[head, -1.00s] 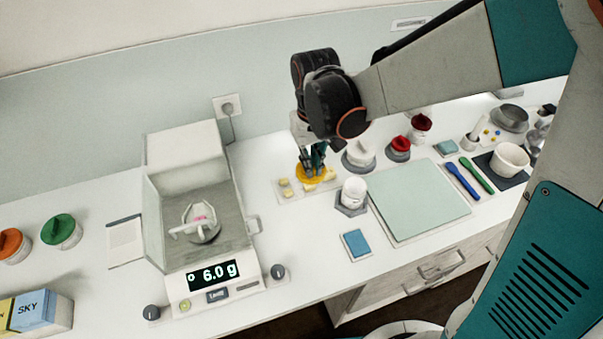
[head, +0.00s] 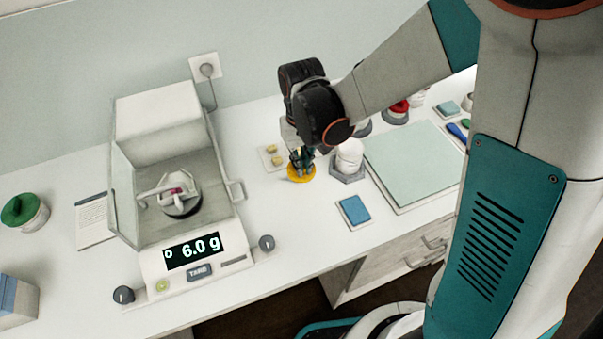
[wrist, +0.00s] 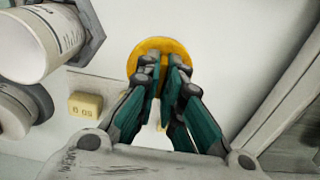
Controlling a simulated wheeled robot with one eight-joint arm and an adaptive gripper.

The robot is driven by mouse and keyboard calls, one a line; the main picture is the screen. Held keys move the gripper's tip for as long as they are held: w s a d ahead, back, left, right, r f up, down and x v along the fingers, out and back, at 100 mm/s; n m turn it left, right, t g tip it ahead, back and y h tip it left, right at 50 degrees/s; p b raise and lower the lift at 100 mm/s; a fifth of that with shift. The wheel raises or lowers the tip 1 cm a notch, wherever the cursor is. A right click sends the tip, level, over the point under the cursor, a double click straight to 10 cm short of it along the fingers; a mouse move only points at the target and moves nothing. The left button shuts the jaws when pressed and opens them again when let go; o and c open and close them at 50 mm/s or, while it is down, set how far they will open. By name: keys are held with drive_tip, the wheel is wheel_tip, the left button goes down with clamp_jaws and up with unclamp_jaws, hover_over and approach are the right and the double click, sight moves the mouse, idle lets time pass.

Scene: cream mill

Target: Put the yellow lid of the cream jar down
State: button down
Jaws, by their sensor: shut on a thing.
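The yellow lid (head: 301,176) is a round disc held under my gripper (head: 301,160), low over the white counter to the left of the white jar. In the wrist view the yellow lid (wrist: 160,52) shows beyond the fingertips of my gripper (wrist: 162,72), which are shut on its raised middle. I cannot tell whether the lid touches the counter. A white jar (head: 348,156) stands upright in a grey hexagonal holder just right of my gripper. The jar (wrist: 42,42) also shows at the upper left in the wrist view.
A tray with small yellowish weights (head: 270,158) lies just behind the lid. The balance (head: 160,95), reading 6.0 g, stands to the left. A blue pad (head: 354,211) and a pale green mat (head: 415,165) lie to the right. The counter between balance and lid is clear.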

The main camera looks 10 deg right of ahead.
drive_tip(key=shift+f+b, duration=1.15)
drive_tip(key=shift+f, duration=0.75)
drive_tip(key=shift+f, duration=0.15)
drive_tip(key=c, duration=1.8)
unclamp_jaws()
drive_tip(key=shift+o, duration=0.2)
wheel_tip(320, 180, up, 12)
drive_tip(key=p, duration=0.3)
drive_tip(key=shift+r+p, duration=0.2)
drive_tip(key=shift+p, duration=0.1)
